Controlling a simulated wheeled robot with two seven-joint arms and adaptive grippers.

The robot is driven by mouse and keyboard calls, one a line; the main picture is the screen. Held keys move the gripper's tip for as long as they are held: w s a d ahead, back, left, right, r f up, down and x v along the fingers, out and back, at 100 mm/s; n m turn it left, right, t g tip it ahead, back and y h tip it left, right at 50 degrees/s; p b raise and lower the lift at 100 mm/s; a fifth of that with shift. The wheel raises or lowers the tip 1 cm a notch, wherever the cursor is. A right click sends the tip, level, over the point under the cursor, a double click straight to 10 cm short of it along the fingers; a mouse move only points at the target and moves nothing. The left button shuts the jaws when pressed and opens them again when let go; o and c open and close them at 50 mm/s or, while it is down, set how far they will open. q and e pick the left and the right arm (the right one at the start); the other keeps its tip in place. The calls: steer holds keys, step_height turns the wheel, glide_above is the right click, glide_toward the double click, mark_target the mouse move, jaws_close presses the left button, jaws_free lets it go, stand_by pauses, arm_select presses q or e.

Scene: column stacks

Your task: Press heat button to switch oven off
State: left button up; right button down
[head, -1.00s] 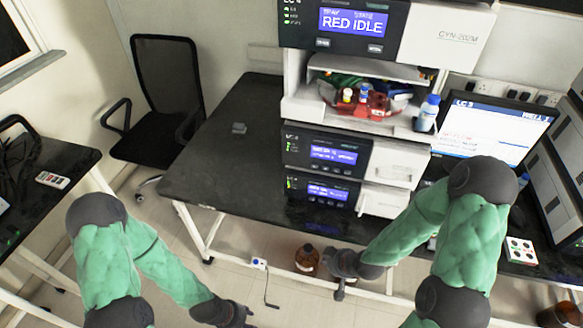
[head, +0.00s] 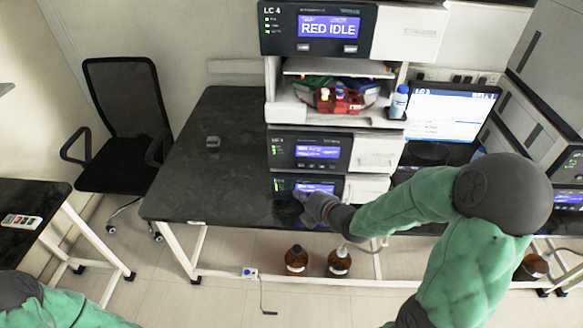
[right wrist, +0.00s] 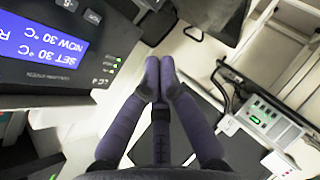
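The stack's lowest module (head: 283,186) has a blue display, partly hidden behind my right gripper. In the right wrist view, a dark module panel (right wrist: 122,40) shows upside down. Its blue display (right wrist: 45,38) reads SET 30 °C, NOW 30 °C. Buttons (right wrist: 93,16) sit beside the display, and small green lights are lit; I cannot read which button is heat. My right gripper (head: 301,197) is in front of the lowest module. In the right wrist view its fingertips (right wrist: 159,68) are together and empty, apart from the panel's buttons. My left gripper is out of view.
A second module (head: 310,150) and a tray with bottles (head: 340,100) are above. Brown bottles (head: 296,260) stand on the floor below. A monitor (head: 450,118) is at right, a chair (head: 122,110) at left.

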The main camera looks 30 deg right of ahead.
stand_by(0.3)
steer(key=p, duration=0.2)
glide_toward(294, 167)
step_height(294, 167, down, 2)
steer(key=w+a, duration=0.2)
steer(key=shift+w+d+f, duration=0.15)
steer(key=shift+w+d, duration=0.15)
steer(key=shift+w, duration=0.4)
steer(key=shift+w, duration=0.1)
stand_by(0.8)
steer(key=shift+w+d, duration=0.2)
steer(key=shift+w, duration=0.05)
steer(key=shift+w+d, duration=0.25)
steer(key=shift+w, duration=0.1)
stand_by(0.9)
steer(key=shift+s+a+b, duration=0.1)
steer(key=shift+b, duration=0.25)
steer(key=shift+s+a+b, duration=0.35)
steer(key=shift+s+b, duration=0.05)
steer(key=shift+s, duration=0.2)
